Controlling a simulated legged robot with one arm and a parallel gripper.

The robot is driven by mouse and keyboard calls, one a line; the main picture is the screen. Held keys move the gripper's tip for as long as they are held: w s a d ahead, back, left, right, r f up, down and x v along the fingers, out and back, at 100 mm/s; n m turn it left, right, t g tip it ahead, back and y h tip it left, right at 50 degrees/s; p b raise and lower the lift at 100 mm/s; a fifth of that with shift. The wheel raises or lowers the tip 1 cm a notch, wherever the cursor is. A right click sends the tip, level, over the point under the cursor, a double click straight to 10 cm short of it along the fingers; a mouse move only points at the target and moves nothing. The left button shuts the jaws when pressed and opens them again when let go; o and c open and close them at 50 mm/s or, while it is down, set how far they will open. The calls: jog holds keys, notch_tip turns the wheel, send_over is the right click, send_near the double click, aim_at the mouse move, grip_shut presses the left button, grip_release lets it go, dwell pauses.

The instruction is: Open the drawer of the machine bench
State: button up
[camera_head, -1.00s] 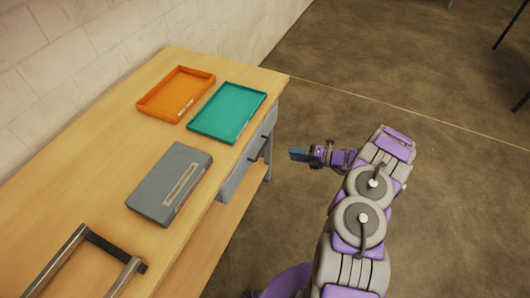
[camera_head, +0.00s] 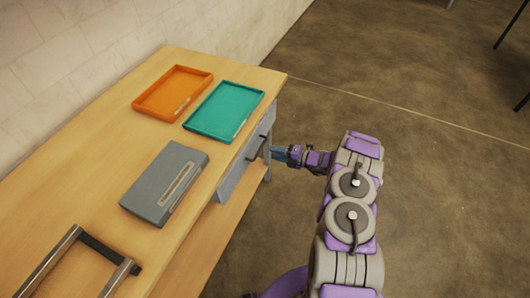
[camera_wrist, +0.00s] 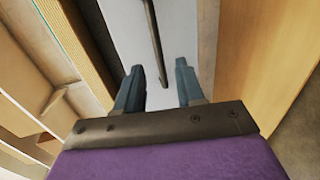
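The grey drawer (camera_head: 238,168) sits under the top of the wooden bench (camera_head: 85,170), on its right side, and looks shut. Its dark bar handle (camera_head: 265,147) stands out from the front. My gripper (camera_head: 277,152) is at the handle, its fingertips partly hidden beside it. In the wrist view, my gripper (camera_wrist: 160,68) is open, with blue-grey fingers apart on either side of the dark handle (camera_wrist: 152,35). The handle's lower end lies between the fingertips, with gaps on both sides. The pale drawer front (camera_wrist: 178,28) is behind it.
On the bench top are an orange tray (camera_head: 150,109), a teal tray (camera_head: 218,117), a grey box (camera_head: 148,205) and a dark metal frame (camera_head: 98,246). A lower wooden shelf (camera_head: 205,247) runs under the bench.

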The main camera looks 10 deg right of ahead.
jog(key=x, duration=0.5)
jog(key=shift+w+a+b, duration=0.1)
jog(key=shift+a+b, duration=0.25)
jog(key=shift+a, duration=0.1)
jog(key=shift+d, duration=0.4)
jog(key=c, duration=0.3)
jog(key=shift+a, duration=0.1)
jog(key=c, duration=0.3)
jog(key=shift+a, duration=0.1)
grip_shut()
jog(key=shift+f, duration=0.1)
